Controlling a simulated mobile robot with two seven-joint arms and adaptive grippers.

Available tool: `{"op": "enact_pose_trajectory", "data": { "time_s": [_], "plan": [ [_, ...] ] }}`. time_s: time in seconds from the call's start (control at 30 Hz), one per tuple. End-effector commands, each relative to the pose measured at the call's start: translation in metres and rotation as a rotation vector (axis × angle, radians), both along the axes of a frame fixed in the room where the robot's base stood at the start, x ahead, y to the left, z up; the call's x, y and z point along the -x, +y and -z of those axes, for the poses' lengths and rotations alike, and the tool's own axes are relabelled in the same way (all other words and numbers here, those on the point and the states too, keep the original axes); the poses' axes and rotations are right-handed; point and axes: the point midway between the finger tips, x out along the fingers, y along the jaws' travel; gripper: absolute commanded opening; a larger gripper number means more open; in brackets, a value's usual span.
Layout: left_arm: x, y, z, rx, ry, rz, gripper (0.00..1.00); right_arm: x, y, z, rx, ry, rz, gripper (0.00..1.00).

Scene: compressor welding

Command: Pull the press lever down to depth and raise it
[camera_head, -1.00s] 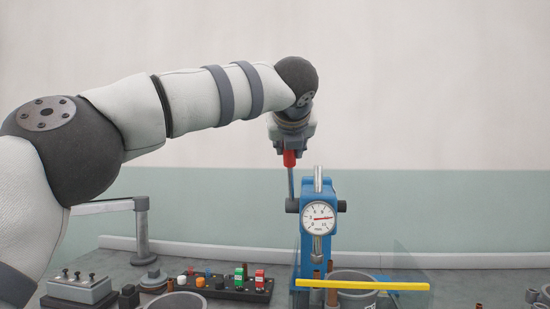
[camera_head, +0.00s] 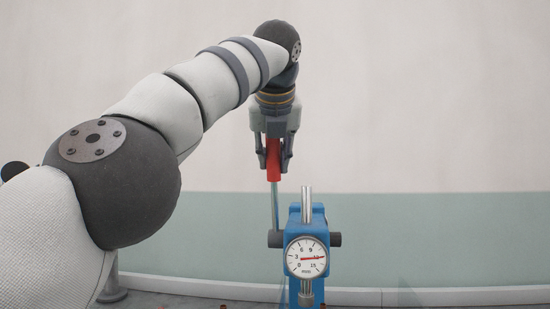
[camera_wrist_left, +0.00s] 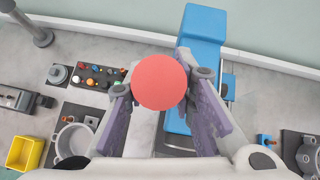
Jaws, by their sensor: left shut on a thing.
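The blue press (camera_head: 321,263) stands at the lower middle of the head view. A round white dial gauge (camera_head: 307,257) marked in mm is on its front, with its red needle near 12. The lever's metal rod (camera_head: 275,208) rises almost upright from the dark pivot at the press's left side. Its red handle (camera_head: 273,164) is between the fingers of my left gripper (camera_head: 273,158), which is shut on it. In the left wrist view the round red handle end (camera_wrist_left: 159,82) sits between both fingers. The press's lower part is cut off in the head view.
In the left wrist view, a control panel with several coloured buttons (camera_wrist_left: 99,76), a metal pot (camera_wrist_left: 74,139) and a yellow bin (camera_wrist_left: 24,152) are on the grey bench to the left. Space above the press is clear.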

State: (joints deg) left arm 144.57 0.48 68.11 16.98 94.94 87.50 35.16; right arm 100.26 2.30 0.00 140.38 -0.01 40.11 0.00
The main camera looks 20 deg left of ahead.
Motion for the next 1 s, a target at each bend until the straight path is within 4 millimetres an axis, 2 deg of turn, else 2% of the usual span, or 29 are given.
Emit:
{"op": "enact_pose_trajectory", "data": {
  "time_s": [0.33, 0.37, 0.43, 0.77, 0.87, 1.0],
  "plan": [
    [-0.001, 0.001, 0.001, -0.002, 0.000, -0.001, 0.00, 0.000, 0.000, 0.000, 0.000, 0.001, 0.000, 0.00],
    [-0.001, 0.001, 0.000, -0.002, -0.001, -0.002, 0.28, 0.000, 0.000, 0.000, 0.000, 0.001, 0.000, 0.00],
    [-0.001, 0.001, 0.001, -0.002, 0.000, -0.002, 0.43, 0.000, 0.000, 0.000, 0.000, 0.001, 0.000, 0.00],
    [0.001, 0.000, -0.002, -0.001, -0.002, 0.000, 0.44, 0.000, 0.000, 0.000, 0.000, 0.000, 0.000, 0.00],
    [0.011, -0.004, -0.012, -0.001, -0.004, 0.001, 0.44, 0.000, 0.000, 0.000, 0.000, 0.000, 0.000, 0.00],
    [0.034, -0.014, -0.033, 0.000, -0.006, -0.001, 0.44, 0.000, 0.000, 0.000, 0.000, -0.001, 0.000, 0.00]
  ]
}}
